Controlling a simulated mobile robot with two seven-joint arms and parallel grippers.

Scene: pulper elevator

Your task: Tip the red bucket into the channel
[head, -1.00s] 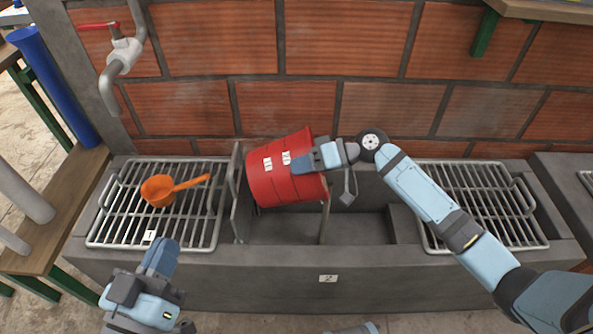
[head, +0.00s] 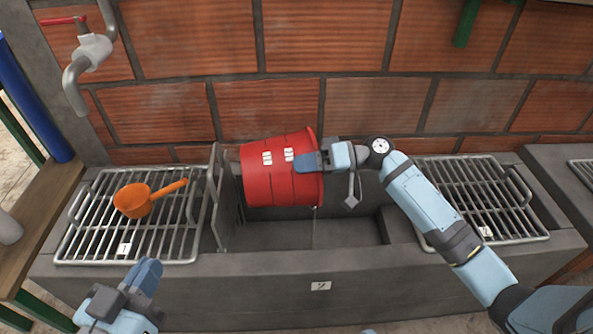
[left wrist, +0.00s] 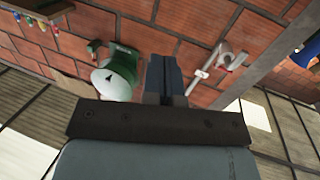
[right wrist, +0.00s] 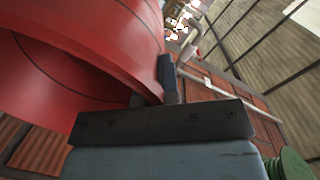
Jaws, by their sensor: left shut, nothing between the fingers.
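The red bucket (head: 268,185) is tipped onto its side above the channel (head: 350,235), its mouth facing right and its base left. Two pairs of white tags show on its wall. My right gripper (head: 312,160) is shut on the bucket's rim; the rim and wall fill the upper left of the right wrist view (right wrist: 75,60). What is inside the bucket cannot be told. My left gripper (head: 148,272) is shut and empty, in front of the left grate, apart from the bucket. The left wrist view shows its fingers (left wrist: 165,75) with nothing between them.
An orange scoop (head: 133,202) lies on the left metal grate (head: 90,240). Upright grey plates (head: 225,205) stand beside the bucket's base. A right grate (head: 480,195) flanks the channel. A brick wall (head: 330,50) rises close behind, with a red-handled tap (head: 90,50) at left.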

